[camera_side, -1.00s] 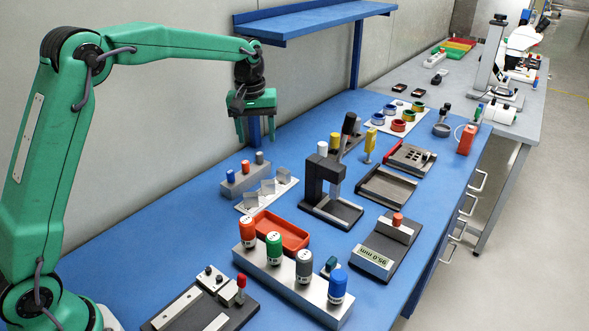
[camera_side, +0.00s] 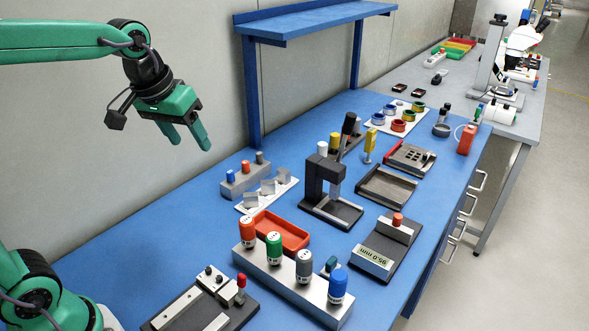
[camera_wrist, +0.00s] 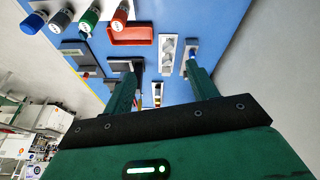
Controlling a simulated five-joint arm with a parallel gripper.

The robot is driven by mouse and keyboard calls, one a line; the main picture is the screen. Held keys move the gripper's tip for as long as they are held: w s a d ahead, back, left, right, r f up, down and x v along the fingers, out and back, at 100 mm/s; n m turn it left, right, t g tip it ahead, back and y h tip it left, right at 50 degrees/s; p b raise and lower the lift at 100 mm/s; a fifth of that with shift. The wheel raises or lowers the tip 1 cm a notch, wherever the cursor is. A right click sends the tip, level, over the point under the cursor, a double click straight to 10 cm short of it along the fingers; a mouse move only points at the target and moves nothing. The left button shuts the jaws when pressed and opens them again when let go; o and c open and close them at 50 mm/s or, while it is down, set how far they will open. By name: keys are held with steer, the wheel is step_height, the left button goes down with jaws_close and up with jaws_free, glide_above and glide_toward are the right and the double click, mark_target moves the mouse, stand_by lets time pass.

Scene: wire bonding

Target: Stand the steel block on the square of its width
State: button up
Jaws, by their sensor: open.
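My gripper (camera_side: 191,143) is open and empty, tilted, high above the back left of the blue bench. In the wrist view its two fingers (camera_wrist: 160,75) stand apart with nothing between them. A white strip (camera_side: 241,208) carries three grey metal-looking pieces (camera_side: 267,187) in a row, to the right of and below my gripper. The strip also shows beyond the fingers in the wrist view (camera_wrist: 166,42). I cannot tell which piece is the steel block, and no square markings are readable. A gauge (camera_side: 372,261) reading 95.0 mm has a silver part with a red knob (camera_side: 397,219).
A silver rack (camera_side: 272,270) holds several coloured capped cylinders beside a red tray (camera_side: 281,232). A dark press (camera_side: 323,182) stands mid-bench. A grey block (camera_side: 240,184) with coloured pegs is behind the strip. A blue shelf (camera_side: 315,20) overhangs the back.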

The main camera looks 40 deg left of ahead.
steer(key=s+f+m+t, duration=0.1)
steer(key=s+f, duration=0.3)
steer(key=s, duration=0.7)
steer(key=shift+d+m+t, duration=0.3)
steer(key=shift+d+m, duration=0.05)
steer(key=shift+m, duration=0.55)
